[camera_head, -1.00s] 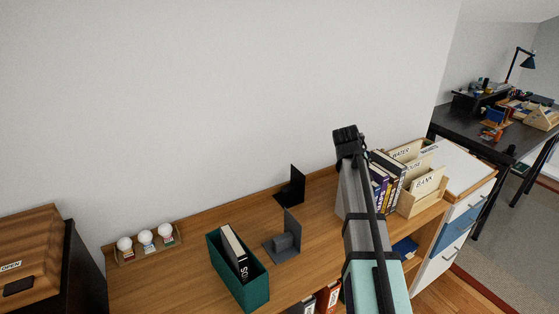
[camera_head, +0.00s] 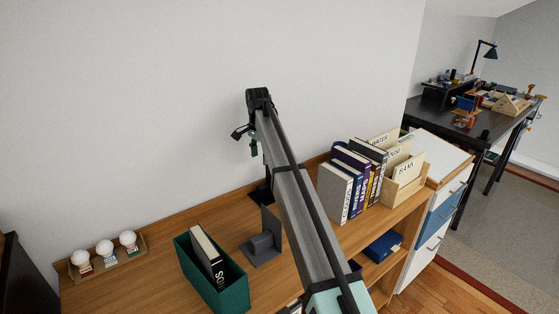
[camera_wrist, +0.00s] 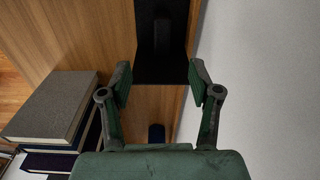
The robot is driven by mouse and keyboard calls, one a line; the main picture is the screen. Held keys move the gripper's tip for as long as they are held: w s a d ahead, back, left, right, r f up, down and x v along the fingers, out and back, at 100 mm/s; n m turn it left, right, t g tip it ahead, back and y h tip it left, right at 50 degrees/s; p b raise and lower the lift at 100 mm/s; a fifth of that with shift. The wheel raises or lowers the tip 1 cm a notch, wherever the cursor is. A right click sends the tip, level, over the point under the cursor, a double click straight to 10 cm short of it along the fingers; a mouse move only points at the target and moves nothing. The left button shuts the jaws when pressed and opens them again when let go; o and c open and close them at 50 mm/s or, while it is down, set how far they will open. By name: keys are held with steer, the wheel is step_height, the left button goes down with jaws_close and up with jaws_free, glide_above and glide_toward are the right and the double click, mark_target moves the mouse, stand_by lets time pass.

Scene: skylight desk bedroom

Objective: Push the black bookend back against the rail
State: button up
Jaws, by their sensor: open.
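The black bookend (camera_head: 261,194) stands near the back of the wooden shelf top, mostly hidden behind my arm in the head view. In the wrist view the black bookend (camera_wrist: 161,45) is at the top middle, beyond and between my spread fingertips. The back rail (camera_head: 190,214) runs along the wall. The bookend's gap to it cannot be judged here. My gripper (camera_head: 246,138) is open and empty, raised in front of the wall at the head view's centre. In the wrist view my gripper (camera_wrist: 160,82) shows both fingers apart, with no clear contact.
A grey bookend (camera_head: 267,246) stands in front, beside a green box (camera_head: 225,290) holding a book. Several upright books (camera_head: 352,180) and a wooden letter holder (camera_head: 405,187) stand right. A rack of white-topped items (camera_head: 106,258) is at left. Shelf between rack and box is clear.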

mark_target(260, 187)
steer(key=shift+w+a+m, duration=0.3)
steer(key=shift+a, duration=0.05)
steer(key=shift+f, duration=0.1)
step_height(260, 187, down, 17)
steer(key=p, duration=0.4)
steer(key=shift+f+p, duration=0.15)
steer(key=shift+p, duration=0.2)
jaws_close()
jaws_free()
